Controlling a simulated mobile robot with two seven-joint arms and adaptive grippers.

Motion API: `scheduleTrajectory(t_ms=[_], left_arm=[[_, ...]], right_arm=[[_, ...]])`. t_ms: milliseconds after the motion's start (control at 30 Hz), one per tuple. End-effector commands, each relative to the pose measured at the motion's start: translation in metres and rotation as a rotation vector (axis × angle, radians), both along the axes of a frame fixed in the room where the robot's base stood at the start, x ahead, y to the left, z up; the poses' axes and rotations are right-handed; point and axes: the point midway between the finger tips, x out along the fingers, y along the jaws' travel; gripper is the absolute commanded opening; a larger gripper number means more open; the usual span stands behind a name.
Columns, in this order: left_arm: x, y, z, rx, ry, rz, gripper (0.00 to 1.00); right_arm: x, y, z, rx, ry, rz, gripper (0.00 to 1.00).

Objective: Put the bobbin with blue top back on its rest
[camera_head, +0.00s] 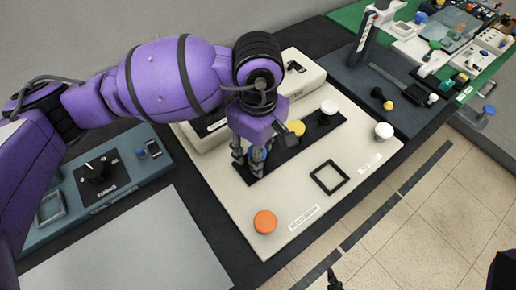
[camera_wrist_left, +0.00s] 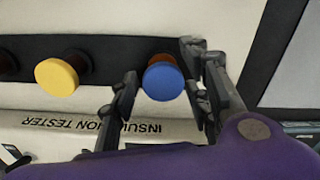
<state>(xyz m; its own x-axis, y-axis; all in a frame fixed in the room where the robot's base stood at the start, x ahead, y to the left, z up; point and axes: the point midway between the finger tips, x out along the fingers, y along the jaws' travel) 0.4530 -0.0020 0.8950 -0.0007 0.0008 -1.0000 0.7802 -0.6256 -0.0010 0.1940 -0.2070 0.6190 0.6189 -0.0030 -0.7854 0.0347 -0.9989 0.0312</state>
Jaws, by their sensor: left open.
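The bobbin with blue top (camera_head: 258,154) stands at the near left end of the black rest strip (camera_head: 312,136), partly hidden by my left gripper (camera_head: 249,160). In the left wrist view the blue top (camera_wrist_left: 163,82) sits between the two open fingers of my left gripper (camera_wrist_left: 163,88), with gaps on both sides. The bobbin's lower part meets the black strip (camera_wrist_left: 112,47) there. A small dark tip at the bottom edge of the head view seems to be my right gripper (camera_head: 334,281); its jaws cannot be made out.
A yellow-topped bobbin (camera_head: 296,128) and a white-topped one (camera_head: 329,107) stand on the same strip. An orange knob (camera_head: 265,222), a black square frame (camera_head: 329,177) and a white knob (camera_head: 384,131) are on the cream panel. A teal winder (camera_head: 115,180) stands left.

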Motion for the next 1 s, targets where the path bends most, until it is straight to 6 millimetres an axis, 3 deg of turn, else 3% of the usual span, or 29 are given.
scheduleTrajectory(t_ms=[533,733,1000], left_arm=[[0.002,0.000,0.104,-0.001,-0.004,0.000,0.44],[0.001,0.000,0.120,-0.001,-0.001,0.000,0.44],[0.001,0.000,0.122,-0.001,-0.001,0.000,0.44]], right_arm=[[-0.003,0.000,-0.004,0.000,0.007,0.000,0.00],[-0.002,0.000,-0.002,0.000,0.004,0.000,0.00],[0.001,0.000,0.000,0.000,-0.002,0.000,0.00]])
